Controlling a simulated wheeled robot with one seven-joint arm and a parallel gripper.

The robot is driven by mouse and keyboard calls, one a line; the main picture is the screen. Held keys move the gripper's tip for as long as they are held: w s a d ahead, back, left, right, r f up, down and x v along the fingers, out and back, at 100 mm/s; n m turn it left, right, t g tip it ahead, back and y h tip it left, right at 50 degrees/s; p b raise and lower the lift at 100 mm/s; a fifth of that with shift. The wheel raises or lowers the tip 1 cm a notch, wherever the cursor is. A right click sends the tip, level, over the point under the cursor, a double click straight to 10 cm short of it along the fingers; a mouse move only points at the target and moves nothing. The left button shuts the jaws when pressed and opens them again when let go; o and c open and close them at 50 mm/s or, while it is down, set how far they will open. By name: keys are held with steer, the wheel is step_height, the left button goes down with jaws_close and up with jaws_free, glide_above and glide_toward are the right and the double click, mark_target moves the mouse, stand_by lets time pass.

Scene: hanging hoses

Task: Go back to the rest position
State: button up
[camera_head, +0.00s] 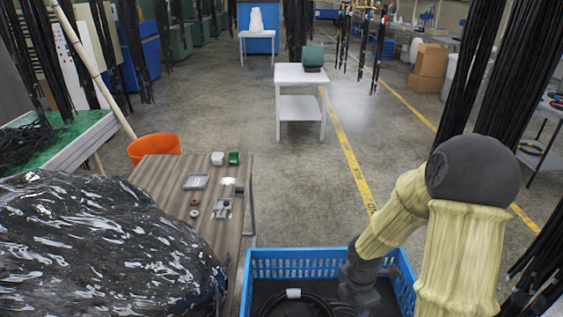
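My arm, in a pale yellow sleeve with a dark grey joint, comes in at the lower right of the head view. It bends down to my gripper (362,292), which is low inside the blue crate (300,264) at the bottom middle. A coiled black hose (290,302) with a white band lies in the crate, just left of my gripper. The fingertips are hidden or too dark to make out. I cannot tell whether the gripper is open or shut, or whether it touches the hose.
A wooden table (160,176) with small parts stands left of the crate, beside a large shiny black bag (95,250). An orange bucket (154,146) is behind it. A white table (301,75) stands ahead. Black hoses (520,70) hang at the right. The middle floor is clear.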

steer(key=s+a+r+m+t+p, duration=0.1)
steer(key=s+r+m, duration=0.2)
steer(key=r+m, duration=0.4)
steer(key=s+a+r+m+t+p, duration=0.1)
steer(key=r+m, duration=0.6)
steer(key=m, duration=0.8)
steer(key=shift+s+a, duration=0.55)
steer(key=shift+s, duration=0.65)
